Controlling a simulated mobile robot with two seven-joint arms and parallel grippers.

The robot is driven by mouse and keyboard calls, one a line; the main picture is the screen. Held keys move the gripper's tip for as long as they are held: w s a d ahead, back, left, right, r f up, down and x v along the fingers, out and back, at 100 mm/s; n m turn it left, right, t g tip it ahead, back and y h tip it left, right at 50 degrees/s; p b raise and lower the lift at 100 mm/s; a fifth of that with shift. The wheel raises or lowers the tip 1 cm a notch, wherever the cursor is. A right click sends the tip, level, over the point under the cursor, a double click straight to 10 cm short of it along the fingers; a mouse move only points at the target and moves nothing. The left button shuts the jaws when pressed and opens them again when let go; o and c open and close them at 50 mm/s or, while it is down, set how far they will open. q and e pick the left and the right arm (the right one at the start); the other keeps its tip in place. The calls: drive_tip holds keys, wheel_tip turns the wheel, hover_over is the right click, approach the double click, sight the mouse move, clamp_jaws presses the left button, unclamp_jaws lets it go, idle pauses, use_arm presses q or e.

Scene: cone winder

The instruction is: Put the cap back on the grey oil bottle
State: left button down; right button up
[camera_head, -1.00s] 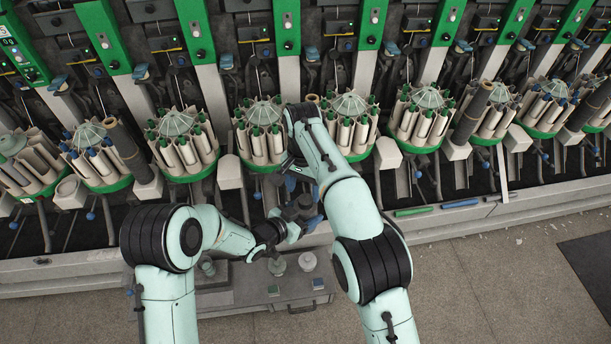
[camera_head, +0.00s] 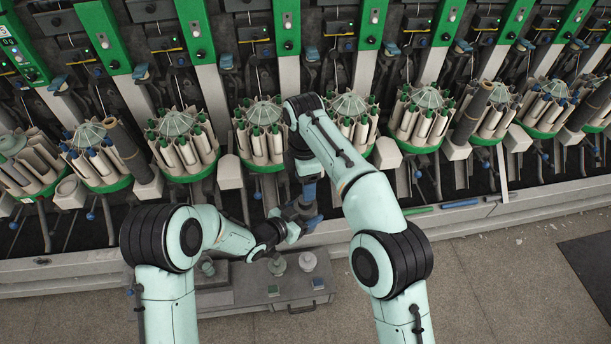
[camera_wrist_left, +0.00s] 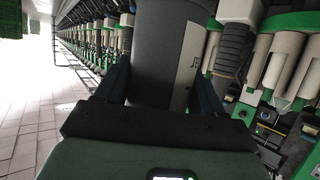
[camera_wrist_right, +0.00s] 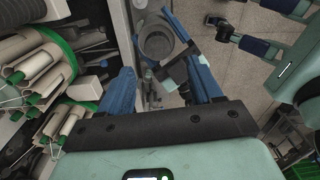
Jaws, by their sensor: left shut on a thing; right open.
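The grey oil bottle (camera_wrist_left: 160,60) stands large between the fingers of my left gripper (camera_wrist_left: 162,92) in the left wrist view, with a pale label on its side. In the head view my left gripper (camera_head: 300,226) is beside the machine's front ledge, and the bottle is mostly hidden. In the right wrist view the bottle's round grey top (camera_wrist_right: 157,42) shows ahead, beside blue left fingers. My right gripper (camera_wrist_right: 162,76) is open, with nothing seen between its fingers. In the head view the right gripper (camera_head: 309,188) is just above the bottle. I cannot make out a separate cap.
The winder's round bobbin magazines (camera_head: 262,135) line the back, close behind my right gripper. A grey cart (camera_head: 240,293) below bears small pale items, including a white one (camera_head: 307,261). Green (camera_head: 413,211) and blue (camera_head: 460,203) tools lie on the ledge at right.

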sight(305, 213)
drive_tip(key=n, duration=0.4)
drive_tip(key=shift+w+r, duration=0.1)
drive_tip(key=shift+r, duration=0.2)
drive_tip(key=n, duration=0.3)
drive_tip(key=shift+d+r+n, duration=0.1)
drive_tip(key=shift+r+n, duration=0.15)
drive_tip(key=shift+n, duration=0.15)
drive_tip(key=shift+f, duration=4.05)
drive_tip(key=c, duration=1.1)
drive_tip(key=shift+c, duration=0.2)
